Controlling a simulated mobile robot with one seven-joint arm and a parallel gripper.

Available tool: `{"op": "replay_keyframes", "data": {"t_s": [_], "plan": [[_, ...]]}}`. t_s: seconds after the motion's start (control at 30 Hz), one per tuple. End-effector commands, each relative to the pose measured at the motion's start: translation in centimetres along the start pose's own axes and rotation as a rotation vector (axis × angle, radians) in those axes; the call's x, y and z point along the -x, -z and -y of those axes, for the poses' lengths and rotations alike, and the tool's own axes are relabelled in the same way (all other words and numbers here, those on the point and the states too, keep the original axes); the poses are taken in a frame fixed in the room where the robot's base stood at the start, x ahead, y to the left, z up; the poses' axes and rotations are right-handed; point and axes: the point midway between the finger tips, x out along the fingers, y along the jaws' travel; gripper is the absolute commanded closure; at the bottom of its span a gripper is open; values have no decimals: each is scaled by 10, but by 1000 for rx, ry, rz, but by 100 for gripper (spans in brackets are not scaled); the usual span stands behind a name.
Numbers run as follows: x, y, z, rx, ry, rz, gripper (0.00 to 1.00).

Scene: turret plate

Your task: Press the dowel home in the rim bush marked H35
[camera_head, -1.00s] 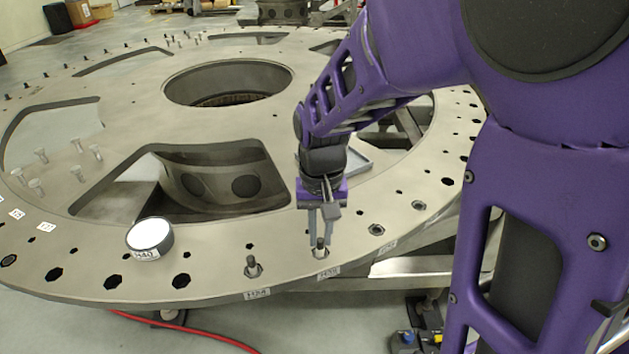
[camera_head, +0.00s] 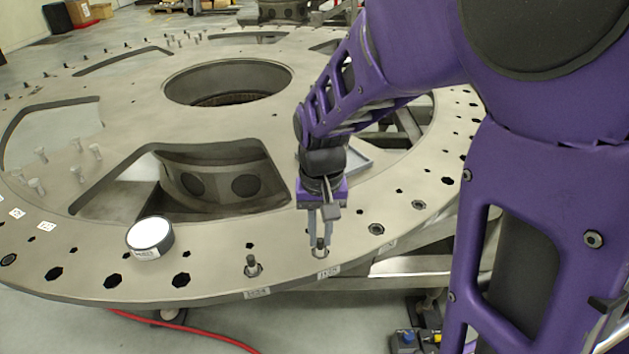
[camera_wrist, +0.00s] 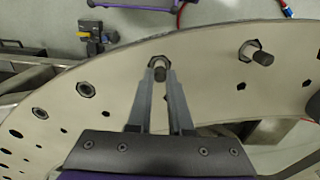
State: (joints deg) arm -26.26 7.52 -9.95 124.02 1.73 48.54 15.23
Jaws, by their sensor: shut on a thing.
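My gripper (camera_head: 320,242) is over the near rim of the plate, its fingers pointing down and shut on a grey dowel (camera_head: 320,247). The dowel stands at a rim bush (camera_head: 321,254), with a small label (camera_head: 328,272) on the plate edge below it, too blurred to read surely. In the wrist view my gripper (camera_wrist: 158,76) has the dowel (camera_wrist: 159,73) between its fingertips, at the bush (camera_wrist: 160,61). How deep the dowel sits is hard to tell. A second dowel (camera_head: 251,262) stands proud in the bush to the left; it also shows in the wrist view (camera_wrist: 263,58).
The large turret plate (camera_head: 215,262) has wide cutouts and many rim holes. A white-topped round item (camera_head: 149,234) stands on it to the left. Empty bushes (camera_head: 376,229) lie to the right. Several pegs (camera_head: 78,145) stand at the far left. A red cable (camera_head: 185,333) lies below.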

Motion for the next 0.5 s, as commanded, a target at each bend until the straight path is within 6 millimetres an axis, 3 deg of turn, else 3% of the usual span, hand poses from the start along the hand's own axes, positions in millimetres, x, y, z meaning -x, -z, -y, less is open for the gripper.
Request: {"op": "replay_keyframes", "data": {"t_s": [0.5], "plan": [[-5,0,0,0,-1,2,100]]}}
